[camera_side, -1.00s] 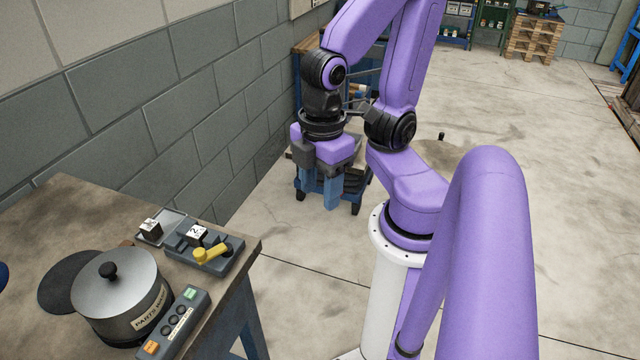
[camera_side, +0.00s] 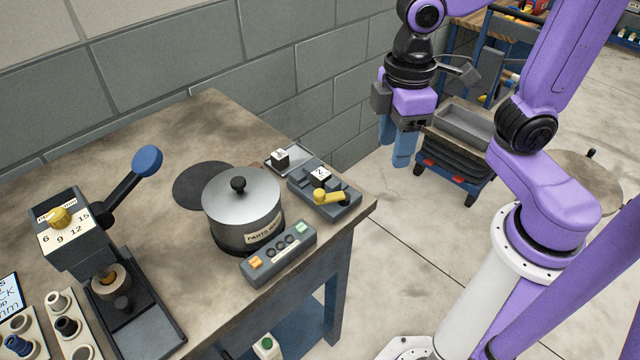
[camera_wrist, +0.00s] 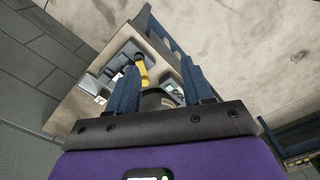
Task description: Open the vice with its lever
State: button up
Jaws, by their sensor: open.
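The grey vice (camera_side: 341,209) stands at the right end of the workbench, with a white block marked 2 (camera_side: 320,174) at its jaws. Its yellow lever (camera_side: 331,197) lies on top at the near side. In the wrist view the yellow lever (camera_wrist: 142,72) shows beside the left finger, partly hidden by it. My gripper (camera_side: 394,150) has blue fingers pointing down. It hangs beyond the bench's right end, above and apart from the vice. In the wrist view my gripper (camera_wrist: 158,68) is open, with nothing held between its fingers.
A lidded metal pot (camera_side: 242,208) and a button box (camera_side: 278,252) stand left of the vice. A small tray (camera_side: 293,158) with another block lies behind it. A lever press (camera_side: 88,232) stands farther left. The block wall (camera_side: 230,75) runs behind the bench.

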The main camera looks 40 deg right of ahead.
jog(key=m, duration=0.1)
send_near(319, 192)
notch_tip(319, 192, down, 9)
jog(key=shift+a+r, duration=0.1)
jog(key=shift+r, duration=0.1)
dwell(1.0)
